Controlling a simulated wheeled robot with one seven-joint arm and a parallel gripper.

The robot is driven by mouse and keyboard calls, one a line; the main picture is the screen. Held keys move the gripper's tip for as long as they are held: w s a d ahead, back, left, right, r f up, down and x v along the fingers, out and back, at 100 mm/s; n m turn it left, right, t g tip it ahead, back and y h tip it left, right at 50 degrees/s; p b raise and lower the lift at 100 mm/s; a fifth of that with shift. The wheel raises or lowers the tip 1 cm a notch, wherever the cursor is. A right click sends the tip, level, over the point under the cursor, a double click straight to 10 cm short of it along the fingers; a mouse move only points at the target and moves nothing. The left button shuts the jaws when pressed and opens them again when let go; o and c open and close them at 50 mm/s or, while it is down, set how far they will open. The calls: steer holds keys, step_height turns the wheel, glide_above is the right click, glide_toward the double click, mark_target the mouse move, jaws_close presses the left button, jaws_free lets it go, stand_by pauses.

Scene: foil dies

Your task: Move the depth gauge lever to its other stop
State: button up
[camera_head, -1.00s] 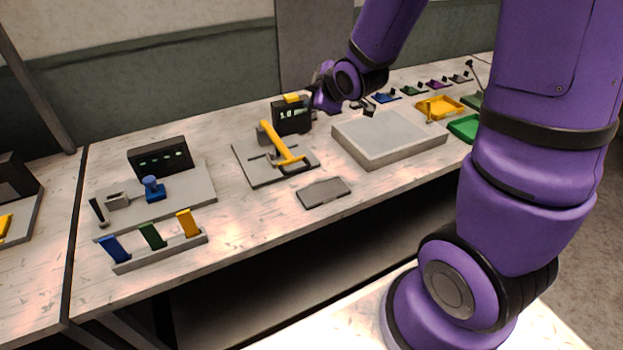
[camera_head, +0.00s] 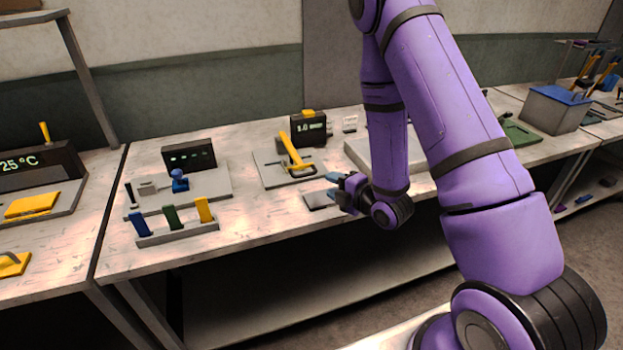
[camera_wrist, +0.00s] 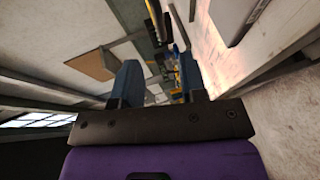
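The depth gauge appears to be the unit with the yellow lever (camera_head: 292,150) on a grey base plate (camera_head: 270,178). A black display box (camera_head: 308,129) reading about 1.0 stands behind it, with a yellow block on top. The lever's raised end leans back to the left, and its lower end is near a small grey fitting. My gripper (camera_head: 338,188) is in front and to the right of this plate, over the dark flat pad, apart from the lever. In the wrist view my gripper (camera_wrist: 158,78) has its two blue fingers apart with nothing held.
A dark flat pad (camera_head: 316,200) lies near the front edge. Left are a rack (camera_head: 178,232) with blue, green and yellow tabs and a plate with a blue knob (camera_head: 180,180). A thick grey slab (camera_head: 358,158) is partly hidden behind my arm.

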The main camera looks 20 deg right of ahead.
mark_target(309, 175)
steer(key=x, duration=1)
steer(key=shift+w+a, duration=0.15)
steer(key=shift+w, duration=0.2)
steer(key=shift+c, duration=0.2)
jaws_close()
